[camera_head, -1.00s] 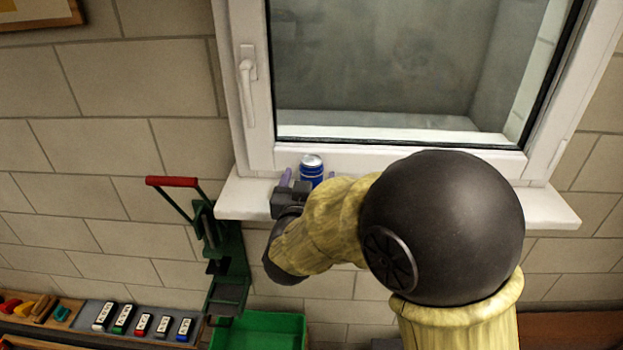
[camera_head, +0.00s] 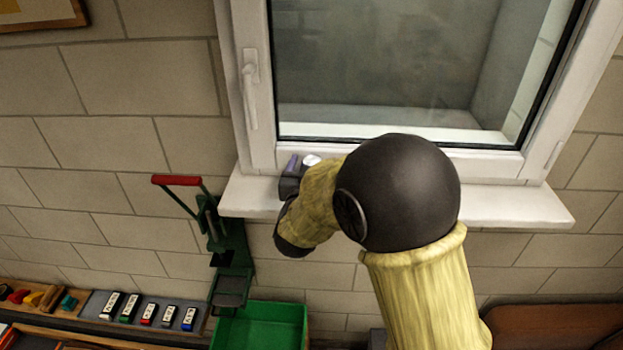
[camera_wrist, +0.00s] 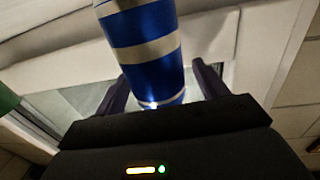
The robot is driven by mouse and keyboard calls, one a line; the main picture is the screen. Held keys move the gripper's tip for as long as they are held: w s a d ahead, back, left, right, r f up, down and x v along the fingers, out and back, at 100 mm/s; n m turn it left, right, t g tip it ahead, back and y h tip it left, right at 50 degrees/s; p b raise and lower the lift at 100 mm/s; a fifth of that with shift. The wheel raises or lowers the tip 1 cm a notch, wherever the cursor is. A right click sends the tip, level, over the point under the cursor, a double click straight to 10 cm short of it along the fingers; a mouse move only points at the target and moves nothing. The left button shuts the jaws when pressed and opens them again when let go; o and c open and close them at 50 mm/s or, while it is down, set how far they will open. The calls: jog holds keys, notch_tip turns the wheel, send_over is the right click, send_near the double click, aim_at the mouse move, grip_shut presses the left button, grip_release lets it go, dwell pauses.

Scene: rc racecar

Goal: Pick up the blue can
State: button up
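The blue can (camera_wrist: 150,48) has silver bands and stands between my gripper's two fingers in the wrist view. In the head view only its silver top (camera_head: 311,160) shows on the windowsill, with my arm hiding the rest. My gripper (camera_wrist: 160,73) is open around the can. The left finger in the wrist view is close against the can's edge, and a small gap shows at the right finger. I cannot tell whether either finger touches it.
The white windowsill (camera_head: 510,207) runs below the closed window (camera_head: 400,75), close behind the can. A green press with a red handle (camera_head: 177,181) stands to the left. A green bin (camera_head: 262,327) and several small labelled blocks (camera_head: 148,311) lie below.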

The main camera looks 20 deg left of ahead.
jog(key=shift+d, duration=0.1)
jog(key=c, duration=0.7)
jog(key=shift+c, duration=1.4)
jog(key=shift+s+r, duration=0.1)
jog(key=shift+s, duration=0.05)
jog(key=shift+r, duration=0.35)
notch_tip(320, 180, up, 9)
jog(key=b, duration=0.2)
jog(key=shift+r+b, duration=0.15)
jog(key=shift+b, duration=0.25)
